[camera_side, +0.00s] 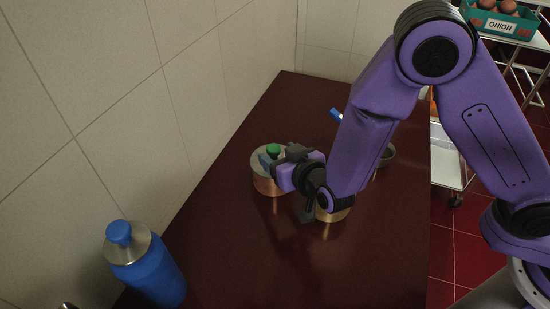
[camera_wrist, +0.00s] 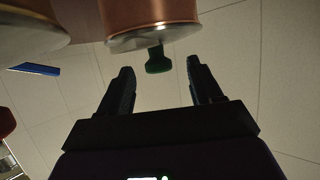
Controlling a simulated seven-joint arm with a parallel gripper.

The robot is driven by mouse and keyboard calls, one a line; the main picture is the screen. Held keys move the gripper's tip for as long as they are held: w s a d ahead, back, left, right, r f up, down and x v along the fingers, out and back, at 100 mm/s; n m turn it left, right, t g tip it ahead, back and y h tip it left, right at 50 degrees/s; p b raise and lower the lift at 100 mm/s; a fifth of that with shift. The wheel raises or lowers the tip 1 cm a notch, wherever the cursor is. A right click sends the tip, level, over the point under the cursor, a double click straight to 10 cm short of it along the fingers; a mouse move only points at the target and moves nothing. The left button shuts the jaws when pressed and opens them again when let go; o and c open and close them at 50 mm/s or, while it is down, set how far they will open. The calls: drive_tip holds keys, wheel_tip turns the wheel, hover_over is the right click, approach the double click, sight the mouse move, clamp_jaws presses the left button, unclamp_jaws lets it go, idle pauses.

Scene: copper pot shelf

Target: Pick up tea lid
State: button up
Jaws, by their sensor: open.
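A copper pot (camera_side: 268,187) stands on the dark red counter, partly behind my gripper. It also shows at the top of the wrist view (camera_wrist: 150,15). A silver lid (camera_wrist: 125,42) with a green knob (camera_side: 273,150) sits on it. My gripper (camera_side: 279,156) is open at the knob, low over the lid. In the wrist view the two dark fingers stand apart, with the green knob (camera_wrist: 158,60) between their directions, just beyond the tips. Nothing is held. I cannot tell whether a finger touches the lid.
A brass-coloured pot (camera_side: 332,214) stands close to the right, mostly hidden by my arm. A dark bowl (camera_side: 388,154) and a blue item (camera_side: 336,114) are farther back. A blue bottle (camera_side: 148,266) stands front left. The tiled wall (camera_side: 190,90) runs along the left. The front counter is clear.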

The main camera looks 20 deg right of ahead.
sight(275, 149)
drive_tip(key=shift+r+x, duration=0.15)
drive_tip(key=shift+x, duration=1.15)
drive_tip(key=shift+r+x, duration=0.15)
drive_tip(key=shift+x, duration=1.15)
drive_tip(key=shift+w+d, duration=0.15)
drive_tip(key=shift+c, duration=0.4)
drive_tip(key=c, duration=1)
